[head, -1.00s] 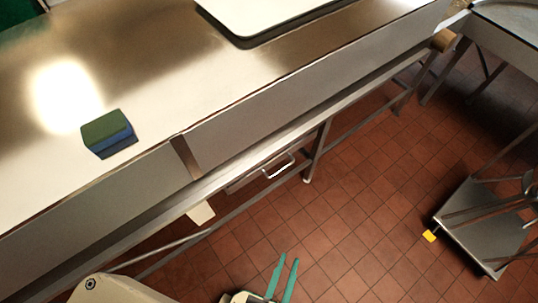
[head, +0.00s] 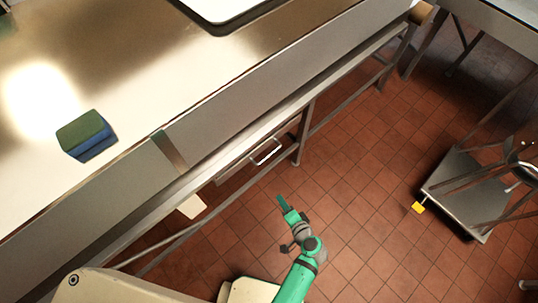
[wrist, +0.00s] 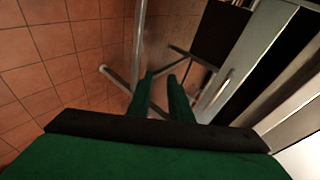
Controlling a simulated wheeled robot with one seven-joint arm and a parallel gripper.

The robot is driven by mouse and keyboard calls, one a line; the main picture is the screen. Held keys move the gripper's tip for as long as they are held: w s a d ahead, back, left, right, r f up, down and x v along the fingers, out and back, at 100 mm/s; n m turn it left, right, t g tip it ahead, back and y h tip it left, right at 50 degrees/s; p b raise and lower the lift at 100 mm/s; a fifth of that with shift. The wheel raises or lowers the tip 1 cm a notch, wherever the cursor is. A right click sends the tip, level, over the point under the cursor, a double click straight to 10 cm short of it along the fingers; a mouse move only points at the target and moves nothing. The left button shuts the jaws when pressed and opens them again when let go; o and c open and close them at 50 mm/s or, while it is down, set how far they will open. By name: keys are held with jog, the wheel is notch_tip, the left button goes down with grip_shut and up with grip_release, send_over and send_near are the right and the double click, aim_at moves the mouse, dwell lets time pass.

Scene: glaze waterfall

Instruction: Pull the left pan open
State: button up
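A metal drawer-like pan (head: 233,171) sits under the long steel counter in the head view, and it looks shut. Its pale loop handle (head: 267,151) sticks out from its front. I see only this one pan clearly, so I cannot tell if it is the left one. My gripper (head: 280,201) is over the floor, below the handle in the picture and apart from it. In the wrist view my two green fingers (wrist: 160,82) stand apart with nothing between them. A slim metal bar (wrist: 214,92) shows right of the fingers, perhaps the handle.
The steel counter (head: 110,60) carries a green and blue sponge (head: 86,134) and a white tray (head: 222,6). Table legs and a rail (head: 303,135) stand near the pan. A low steel cart (head: 462,185) stands at right. The tiled floor (head: 350,190) between is clear.

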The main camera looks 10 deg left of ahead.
jog(key=w+r+y, duration=0.3)
jog(key=w+r, duration=0.1)
jog(key=w, duration=0.2)
jog(key=y, duration=0.3)
send_near(269, 154)
jog(key=shift+n, duration=0.4)
jog(key=x, duration=1)
jog(key=shift+s+f, duration=0.1)
jog(key=shift+f, duration=0.2)
jog(key=shift+d, duration=0.1)
grip_shut()
